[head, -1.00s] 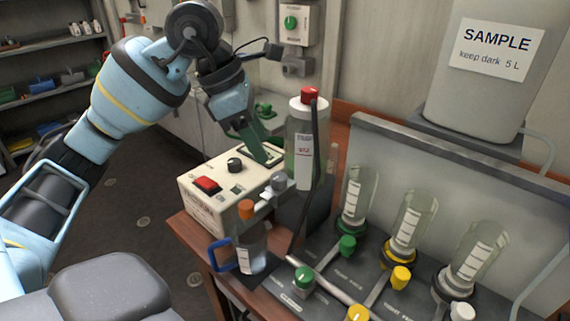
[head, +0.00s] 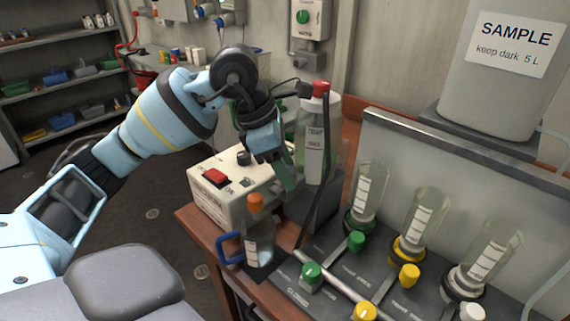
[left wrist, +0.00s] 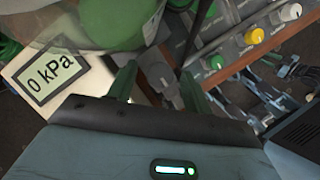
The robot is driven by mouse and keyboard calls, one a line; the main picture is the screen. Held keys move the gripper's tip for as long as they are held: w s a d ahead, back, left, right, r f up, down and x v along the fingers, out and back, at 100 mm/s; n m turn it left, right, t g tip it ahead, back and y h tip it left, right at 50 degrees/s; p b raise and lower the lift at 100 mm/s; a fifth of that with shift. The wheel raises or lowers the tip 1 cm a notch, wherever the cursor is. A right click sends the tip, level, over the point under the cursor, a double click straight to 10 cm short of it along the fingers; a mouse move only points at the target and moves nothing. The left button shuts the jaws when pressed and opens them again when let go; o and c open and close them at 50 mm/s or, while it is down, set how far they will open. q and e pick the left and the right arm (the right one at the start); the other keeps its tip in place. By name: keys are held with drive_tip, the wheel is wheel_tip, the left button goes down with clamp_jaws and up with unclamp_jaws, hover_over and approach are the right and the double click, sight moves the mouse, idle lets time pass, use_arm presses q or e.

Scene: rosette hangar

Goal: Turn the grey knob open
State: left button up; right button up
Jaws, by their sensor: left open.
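The box's display (left wrist: 45,82) reads 0 kPa. My right gripper is not in view.
A blue-handled jug (head: 261,248) stands in front of the box. Several glass cylinders and coloured knobs sit on the dark panel at the right, including a green knob (head: 311,274).

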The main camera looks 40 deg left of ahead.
use_arm(q)
drive_tip(key=shift+c, duration=0.4)
drive_tip(key=c, duration=0.9)
